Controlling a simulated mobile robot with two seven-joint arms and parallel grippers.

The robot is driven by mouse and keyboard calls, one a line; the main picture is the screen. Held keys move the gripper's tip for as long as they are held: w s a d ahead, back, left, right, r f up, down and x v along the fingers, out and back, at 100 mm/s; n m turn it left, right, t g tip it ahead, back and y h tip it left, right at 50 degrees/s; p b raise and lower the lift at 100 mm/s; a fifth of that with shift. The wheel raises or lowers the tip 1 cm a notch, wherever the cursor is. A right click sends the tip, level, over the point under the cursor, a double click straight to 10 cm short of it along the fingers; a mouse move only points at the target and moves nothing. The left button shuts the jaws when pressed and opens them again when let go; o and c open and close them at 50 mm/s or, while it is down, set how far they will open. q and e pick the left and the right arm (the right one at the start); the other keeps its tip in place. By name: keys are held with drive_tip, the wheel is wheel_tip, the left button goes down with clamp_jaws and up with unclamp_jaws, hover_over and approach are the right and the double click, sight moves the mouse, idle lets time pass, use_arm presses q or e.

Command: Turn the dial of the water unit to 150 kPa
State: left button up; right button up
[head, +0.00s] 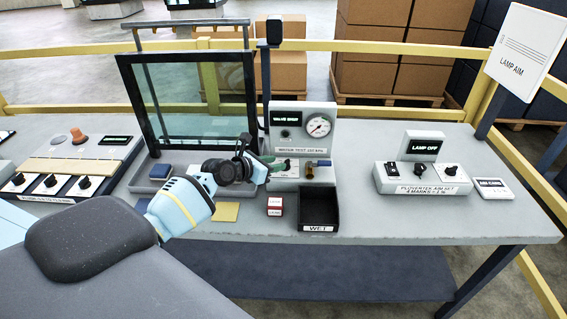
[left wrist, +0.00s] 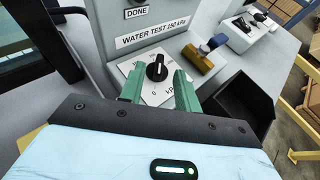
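The water unit (head: 303,113) stands at the back middle of the table, with a round gauge (head: 318,125), a small screen and a label reading "WATER TEST 150 kPa". In the left wrist view its dial (left wrist: 157,68) is a black knob with a white pointer mark, on a pale scale plate (left wrist: 146,90). My left gripper (head: 276,167) is at the front of the unit. In the left wrist view its green fingertips (left wrist: 158,88) are apart, one on each side of the dial's lower part. I cannot tell whether they touch it. My right gripper is not in view.
A brass valve with a blue handle (left wrist: 202,58) sits right of the dial. A black bin labelled "WET" (head: 318,228) and a red-and-white box (head: 275,206) stand in front. A framed glass pane (head: 190,95) rises at left. A lamp aim unit (head: 422,188) is at right.

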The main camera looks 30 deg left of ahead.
use_arm(q)
drive_tip(key=x, duration=0.3)
drive_tip(key=shift+f+b, duration=0.15)
drive_tip(key=shift+b, duration=0.25)
drive_tip(key=shift+w+d, duration=0.1)
drive_tip(key=shift+w, duration=0.25)
drive_tip(key=shift+c, duration=0.4)
clamp_jaws()
